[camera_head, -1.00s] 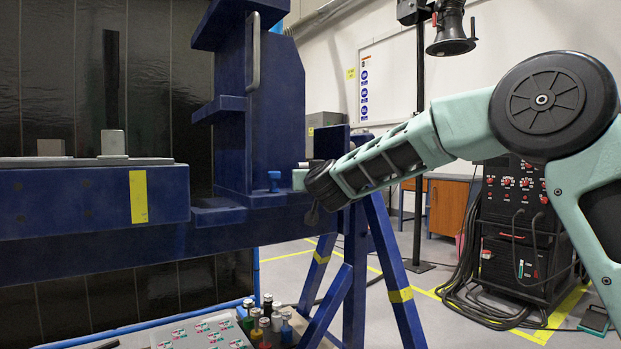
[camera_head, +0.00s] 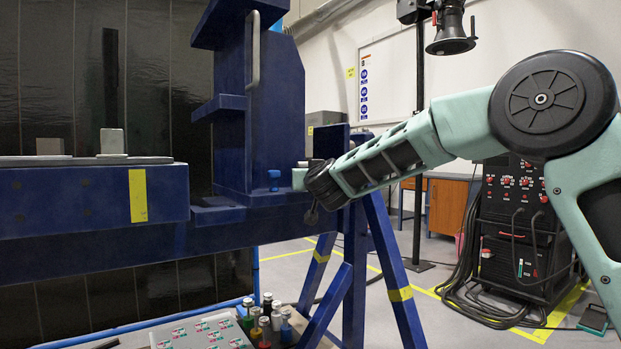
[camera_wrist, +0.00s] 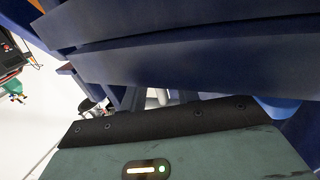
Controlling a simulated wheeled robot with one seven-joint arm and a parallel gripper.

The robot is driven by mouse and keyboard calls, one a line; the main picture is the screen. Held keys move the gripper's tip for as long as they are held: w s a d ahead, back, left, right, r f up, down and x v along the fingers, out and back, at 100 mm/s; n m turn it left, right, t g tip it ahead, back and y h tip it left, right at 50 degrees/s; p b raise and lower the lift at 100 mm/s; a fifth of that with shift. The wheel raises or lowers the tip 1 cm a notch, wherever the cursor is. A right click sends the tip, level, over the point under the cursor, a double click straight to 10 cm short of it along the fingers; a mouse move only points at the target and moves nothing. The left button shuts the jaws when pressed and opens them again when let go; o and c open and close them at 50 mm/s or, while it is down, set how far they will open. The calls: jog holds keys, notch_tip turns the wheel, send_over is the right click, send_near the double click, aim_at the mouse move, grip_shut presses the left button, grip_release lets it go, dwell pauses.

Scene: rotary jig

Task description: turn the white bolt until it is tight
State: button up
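The blue rotary jig (camera_head: 275,110) stands at the middle in the head view, with its upright plate on a ledge. A small blue knob (camera_head: 273,180) stands on that ledge. A pale block (camera_head: 299,178) shows beside my wrist; I cannot tell whether it is part of my gripper or of the jig. I cannot make out a white bolt in either view. My gripper (camera_head: 311,215) is at the right end of the ledge, mostly hidden behind my wrist. In the wrist view, my teal gripper body fills the bottom, and its fingers do not show clearly. A blue rounded piece (camera_wrist: 278,106) lies at its right.
Blue jig beams (camera_wrist: 180,50) pass close in front of the wrist camera. A blue trestle leg (camera_head: 392,265) stands below my wrist. Several bottles (camera_head: 265,322) stand by a panel at the lower left. A black control cabinet (camera_head: 520,230) with cables stands at the right.

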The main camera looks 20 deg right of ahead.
jog(key=s+a+p, duration=0.1)
jog(key=s+p, duration=0.1)
jog(key=s, duration=1.5)
jog(key=shift+s+a+p, duration=0.15)
jog(key=shift+s+p, duration=0.05)
jog(key=shift+p, duration=0.1)
